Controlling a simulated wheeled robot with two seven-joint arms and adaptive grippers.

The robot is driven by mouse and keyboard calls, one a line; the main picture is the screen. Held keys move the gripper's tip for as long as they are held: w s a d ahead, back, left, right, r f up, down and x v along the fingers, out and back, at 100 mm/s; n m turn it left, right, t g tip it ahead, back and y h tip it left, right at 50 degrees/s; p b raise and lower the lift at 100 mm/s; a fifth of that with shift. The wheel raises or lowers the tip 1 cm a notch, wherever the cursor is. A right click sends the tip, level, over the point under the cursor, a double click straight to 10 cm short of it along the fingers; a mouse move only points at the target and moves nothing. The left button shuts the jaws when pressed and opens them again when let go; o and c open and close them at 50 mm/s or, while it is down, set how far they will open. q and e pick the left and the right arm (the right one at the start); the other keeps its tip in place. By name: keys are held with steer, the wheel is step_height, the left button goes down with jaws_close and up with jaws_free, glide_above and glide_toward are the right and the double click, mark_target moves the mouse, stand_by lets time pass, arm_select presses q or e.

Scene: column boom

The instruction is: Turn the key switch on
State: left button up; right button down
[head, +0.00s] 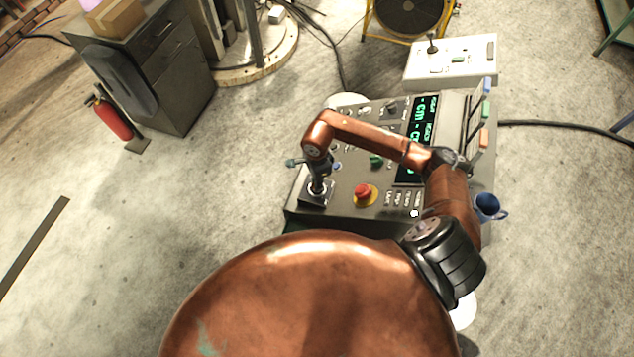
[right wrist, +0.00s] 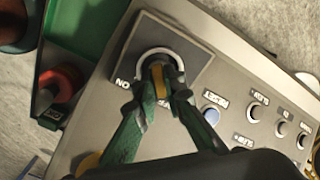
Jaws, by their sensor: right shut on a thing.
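The key switch (head: 305,197) sits on a dark square plate at the console's near left corner. In the right wrist view its round metal collar (right wrist: 152,50) shows on the plate, with a label partly covered. My right gripper (head: 318,180) is directly over the switch, its arm reaching across the console from the right. In the right wrist view its green fingers (right wrist: 160,78) are closed around a brass-coloured key piece (right wrist: 159,84) at the collar. The fingers hide much of the key, so its turned angle is hard to tell. My left gripper is out of view.
A red mushroom button (head: 363,191) on a yellow base stands just right of the switch. A green knob (head: 376,160), small switches and a green-lit display (head: 418,125) fill the panel. A blue mug (head: 488,207) is at the right. Open floor lies left.

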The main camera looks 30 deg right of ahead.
steer(key=shift+m, duration=0.3)
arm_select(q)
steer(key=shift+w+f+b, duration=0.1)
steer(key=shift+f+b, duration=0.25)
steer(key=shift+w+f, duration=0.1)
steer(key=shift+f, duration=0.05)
arm_select(e)
steer(key=shift+m, duration=0.3)
steer(key=shift+m+b, duration=1.15)
steer(key=shift+m, duration=0.05)
steer(key=shift+w+r+m+b, duration=0.1)
steer(key=shift+m+b, duration=1.85)
steer(key=shift+m, duration=1.15)
steer(key=shift+m+b, duration=0.8)
steer(key=shift+m, duration=0.7)
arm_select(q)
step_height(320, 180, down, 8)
arm_select(e)
steer(key=shift+r+m, duration=0.1)
steer(key=shift+m, duration=0.2)
arm_select(q)
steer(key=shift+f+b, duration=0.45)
steer(key=shift+b, duration=0.2)
arm_select(e)
steer(key=shift+w+m, duration=0.1)
steer(key=shift+m, duration=1.3)
